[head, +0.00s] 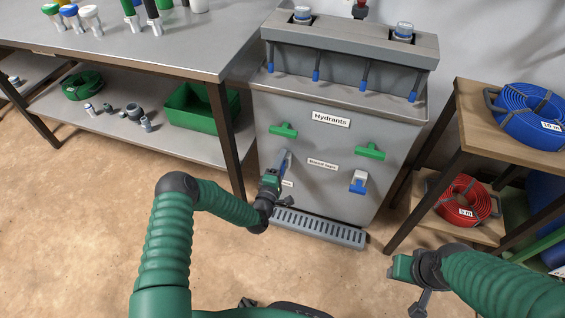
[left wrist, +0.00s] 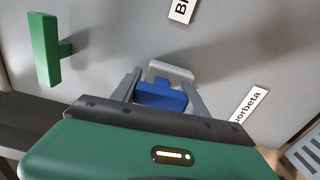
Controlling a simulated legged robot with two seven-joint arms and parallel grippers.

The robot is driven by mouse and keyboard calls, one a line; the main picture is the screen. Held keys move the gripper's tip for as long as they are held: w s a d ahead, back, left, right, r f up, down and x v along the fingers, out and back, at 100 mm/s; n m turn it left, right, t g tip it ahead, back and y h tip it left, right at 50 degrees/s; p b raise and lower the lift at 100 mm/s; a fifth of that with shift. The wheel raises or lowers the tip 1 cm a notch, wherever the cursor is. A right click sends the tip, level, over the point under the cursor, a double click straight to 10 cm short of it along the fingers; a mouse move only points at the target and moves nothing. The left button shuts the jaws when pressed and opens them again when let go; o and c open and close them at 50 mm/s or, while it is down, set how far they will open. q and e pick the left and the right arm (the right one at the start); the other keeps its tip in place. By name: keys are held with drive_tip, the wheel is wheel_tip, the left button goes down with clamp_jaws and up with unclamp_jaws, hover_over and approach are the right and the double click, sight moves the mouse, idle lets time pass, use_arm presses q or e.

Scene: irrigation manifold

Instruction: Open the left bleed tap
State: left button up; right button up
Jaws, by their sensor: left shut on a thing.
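The left bleed tap has a blue lever (left wrist: 160,97) and a light grey body (left wrist: 170,73) in the left wrist view. It sits on the left of the grey cabinet front (head: 322,142), mostly hidden by my gripper in the head view. My left gripper (head: 284,163) is at this tap, and its two fingers (left wrist: 160,92) are shut on the blue lever, one on each side. The right bleed tap (head: 358,182), pale with a blue lever, is free. My right gripper (head: 413,284) hangs low at the right, away from the cabinet; its jaws are unclear.
A green handle (head: 283,129) is above the left tap, and another green handle (head: 370,151) is above the right tap. A grated drain (head: 318,226) runs along the cabinet's foot. A workbench (head: 150,45) stands left; a wooden shelf (head: 462,120) with hoses stands right.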

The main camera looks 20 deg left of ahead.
use_arm(q)
drive_tip(key=o, duration=1.3)
drive_tip(key=shift+s+a+f, duration=0.1)
drive_tip(key=shift+f, duration=0.15)
drive_tip(key=shift+o, duration=0.3)
drive_tip(key=shift+r, duration=0.1)
drive_tip(key=shift+s+r+p, duration=0.1)
drive_tip(key=shift+s+p, duration=0.2)
drive_tip(key=shift+s, duration=0.05)
drive_tip(key=s+p, duration=0.5)
drive_tip(key=s, duration=1.1)
drive_tip(key=shift+a+p, duration=0.3)
drive_tip(key=shift+p, duration=0.05)
